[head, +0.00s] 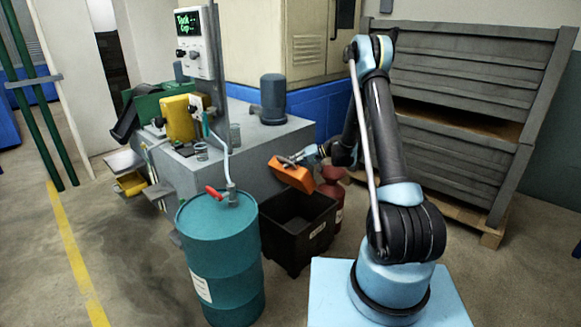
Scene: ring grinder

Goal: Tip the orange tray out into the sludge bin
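The orange tray (290,174) is in the air above the dark bin, tilted, with its right side lower than its left. My gripper (289,161) is at the tray's upper edge and appears shut on it; the fingertips are small and partly hidden. The black sludge bin (289,258) stands on the floor below the tray, with its open top facing up and a pale label on one side. Its inside is dark, and I cannot tell what lies in it. The tray's inside is not clearly visible.
A teal drum (223,268) with a red-handled tap stands left of the bin. Red containers (333,190) stand close behind it on the right. The grey machine (245,165) is behind. A stack of grey crates (465,100) stands at right.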

